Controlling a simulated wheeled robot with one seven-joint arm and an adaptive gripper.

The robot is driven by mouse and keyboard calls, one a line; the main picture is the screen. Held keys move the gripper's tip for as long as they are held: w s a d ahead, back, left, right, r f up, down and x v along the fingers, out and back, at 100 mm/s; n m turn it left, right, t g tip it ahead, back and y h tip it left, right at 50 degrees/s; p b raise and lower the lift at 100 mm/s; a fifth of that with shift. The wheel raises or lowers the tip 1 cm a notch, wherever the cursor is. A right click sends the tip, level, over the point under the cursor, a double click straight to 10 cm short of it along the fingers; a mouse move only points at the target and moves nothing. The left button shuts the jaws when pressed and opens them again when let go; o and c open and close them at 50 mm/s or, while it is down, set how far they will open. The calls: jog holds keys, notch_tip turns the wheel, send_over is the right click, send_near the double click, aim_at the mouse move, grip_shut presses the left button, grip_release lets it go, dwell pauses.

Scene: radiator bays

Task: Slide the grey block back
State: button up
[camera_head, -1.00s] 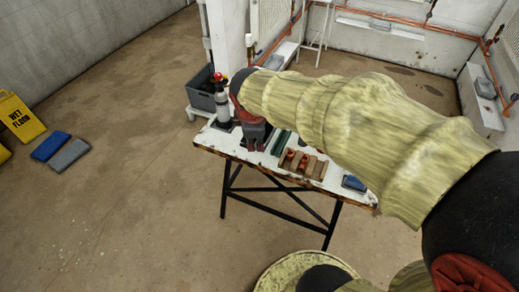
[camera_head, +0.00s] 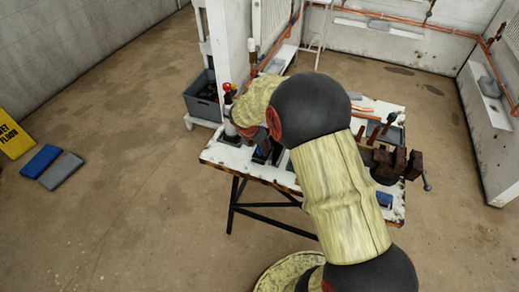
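Small grey blocks show on white ledges in the bays: one in the left bay (camera_head: 275,66), one on the back wall (camera_head: 379,24) and one at the right (camera_head: 489,87). I cannot tell which one the task names. My gripper (camera_head: 263,153) is low over the left part of the white worktable (camera_head: 225,157), beside a small extinguisher-like bottle (camera_head: 229,120) with a red top. My arm covers most of the gripper, so its fingers and anything between them cannot be made out. It is well apart from all three ledge blocks.
A dark vice (camera_head: 394,164) stands on the table's right side, its handle past the edge. A grey crate (camera_head: 203,97) sits behind the table's left end. Blue (camera_head: 41,160) and grey (camera_head: 61,171) pads and a yellow wet-floor sign (camera_head: 12,136) lie left. Floor between is clear.

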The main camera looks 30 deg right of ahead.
jog(key=shift+w+d+f, duration=0.1)
jog(key=shift+d+f, duration=0.1)
jog(key=shift+f, duration=0.5)
jog(key=c, duration=0.3)
grip_shut()
